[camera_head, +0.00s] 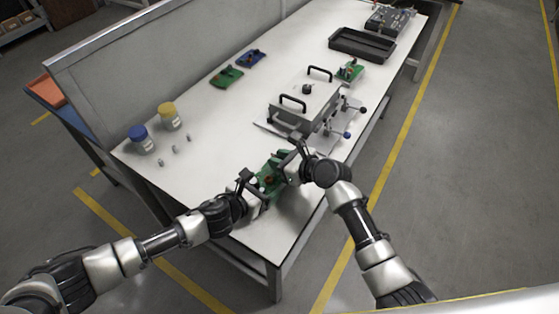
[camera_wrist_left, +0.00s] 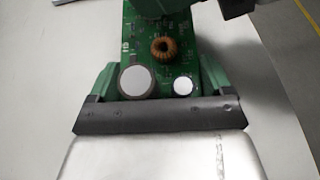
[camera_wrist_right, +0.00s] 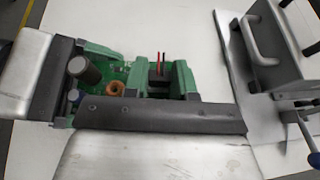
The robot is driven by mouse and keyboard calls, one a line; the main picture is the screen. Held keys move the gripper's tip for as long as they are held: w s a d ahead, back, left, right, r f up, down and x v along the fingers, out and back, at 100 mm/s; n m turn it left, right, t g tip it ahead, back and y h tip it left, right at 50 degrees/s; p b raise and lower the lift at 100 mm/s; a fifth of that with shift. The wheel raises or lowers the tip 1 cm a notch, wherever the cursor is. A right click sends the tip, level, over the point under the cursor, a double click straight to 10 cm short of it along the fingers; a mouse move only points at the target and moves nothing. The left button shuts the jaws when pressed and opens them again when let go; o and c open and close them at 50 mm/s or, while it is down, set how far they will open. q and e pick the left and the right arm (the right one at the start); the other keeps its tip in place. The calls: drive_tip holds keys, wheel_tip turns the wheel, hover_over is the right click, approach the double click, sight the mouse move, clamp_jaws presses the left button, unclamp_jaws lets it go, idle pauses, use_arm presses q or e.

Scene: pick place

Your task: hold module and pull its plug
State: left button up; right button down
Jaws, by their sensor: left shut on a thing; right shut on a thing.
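The module is a green circuit board (camera_head: 268,182) at the near end of the white table. In the left wrist view the board (camera_wrist_left: 143,58) carries a copper coil and two round capacitors. My left gripper (camera_head: 257,189) is shut on the board, one green finger along each side. My right gripper (camera_head: 289,168) is at the board's far end. In the right wrist view its green fingers (camera_wrist_right: 160,88) are shut around a dark plug (camera_wrist_right: 159,72) with a red and a black wire stub. Whether the plug is still seated cannot be told.
A grey test fixture (camera_head: 305,100) with black handles and toggle clamps stands just beyond my grippers. Blue-lidded (camera_head: 140,138) and yellow-lidded (camera_head: 169,116) jars are at the left. Other boards (camera_head: 226,77) and a black tray (camera_head: 362,45) lie farther back.

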use_arm(q)
drive_tip(key=shift+s+a+f+y, duration=0.1)
drive_tip(key=shift+a+f+y, duration=0.25)
drive_tip(key=shift+f, duration=0.2)
use_arm(e)
drive_tip(key=shift+w+a+r, duration=0.15)
drive_tip(key=shift+r, duration=0.9)
use_arm(q)
drive_tip(key=shift+r, duration=0.15)
use_arm(e)
drive_tip(key=shift+s+a+r, duration=0.1)
drive_tip(key=shift+s+r, duration=0.1)
drive_tip(key=shift+r, duration=0.5)
drive_tip(key=shift+s+a+r, duration=0.1)
drive_tip(key=shift+s+r, duration=0.1)
drive_tip(key=shift+r, duration=0.45)
use_arm(q)
drive_tip(key=shift+d, duration=0.1)
drive_tip(key=o, duration=1.2)
drive_tip(key=shift+c, duration=0.2)
use_arm(e)
drive_tip(key=shift+f, duration=0.15)
use_arm(q)
drive_tip(key=shift+r, duration=0.1)
drive_tip(key=shift+d, duration=0.1)
use_arm(e)
drive_tip(key=shift+d, duration=0.1)
